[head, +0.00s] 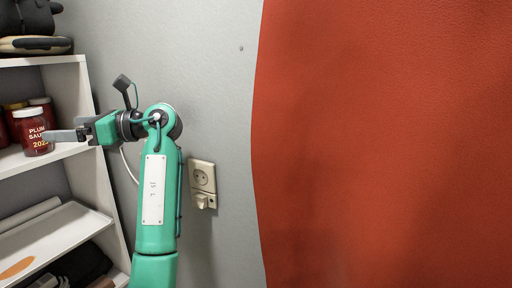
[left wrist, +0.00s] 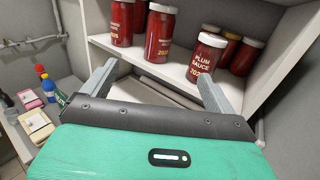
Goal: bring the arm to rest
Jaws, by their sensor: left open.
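My left arm (head: 155,200) is green and rises from the bottom of the head view, bent at the top toward the left. Its gripper (head: 62,136) points left at a white shelf, close to a plum sauce jar (head: 32,132). In the left wrist view the gripper (left wrist: 157,82) has its two grey fingers spread wide with nothing between them. The plum sauce jar (left wrist: 206,56) stands upright on the shelf just beyond the right finger; I cannot tell if they touch. My right gripper is in neither view.
The white shelf (head: 60,153) holds several red jars. A wall socket (head: 202,177) is right of the arm on the grey wall (head: 215,60). A large red surface (head: 390,140) fills the right side.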

